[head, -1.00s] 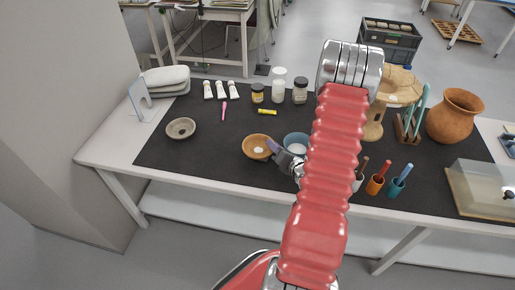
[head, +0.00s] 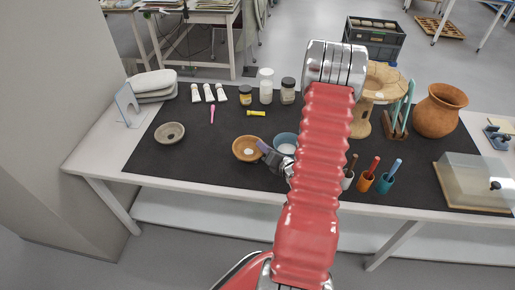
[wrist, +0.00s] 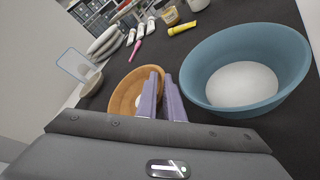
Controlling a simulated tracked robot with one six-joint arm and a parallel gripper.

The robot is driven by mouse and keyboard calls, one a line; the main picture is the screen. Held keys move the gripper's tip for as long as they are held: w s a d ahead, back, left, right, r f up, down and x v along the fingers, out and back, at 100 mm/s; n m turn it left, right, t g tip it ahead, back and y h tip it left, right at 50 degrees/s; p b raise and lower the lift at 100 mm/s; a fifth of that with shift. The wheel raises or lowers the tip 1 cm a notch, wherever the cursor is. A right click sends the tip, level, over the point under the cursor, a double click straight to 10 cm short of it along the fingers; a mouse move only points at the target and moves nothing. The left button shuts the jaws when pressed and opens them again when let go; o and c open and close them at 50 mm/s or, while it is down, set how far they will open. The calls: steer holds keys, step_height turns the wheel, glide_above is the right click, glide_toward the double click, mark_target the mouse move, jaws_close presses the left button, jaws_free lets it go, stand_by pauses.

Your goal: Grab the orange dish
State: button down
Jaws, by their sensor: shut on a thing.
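The orange dish (head: 246,150) is a small round bowl with a pale spot inside, on the dark mat left of the blue bowl (head: 278,139). It also shows in the wrist view (wrist: 122,95), behind and left of the fingers. My gripper (head: 264,147) is at the dish's right side, between it and the blue bowl. In the wrist view its two purple fingers (wrist: 160,88) are close together, shut on the dish's right rim. The fingers hide part of that rim. I cannot tell whether the dish is clear of the mat.
The blue bowl (wrist: 280,50) stands close right of the fingers. A grey bowl (head: 170,133) is farther left. Pen cups (head: 384,182) stand right of my arm. The mat's front left is clear.

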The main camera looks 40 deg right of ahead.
steer(key=shift+r, duration=0.1)
step_height(320, 180, up, 10)
stand_by(0.6)
steer(key=shift+a, duration=0.1)
stand_by(0.5)
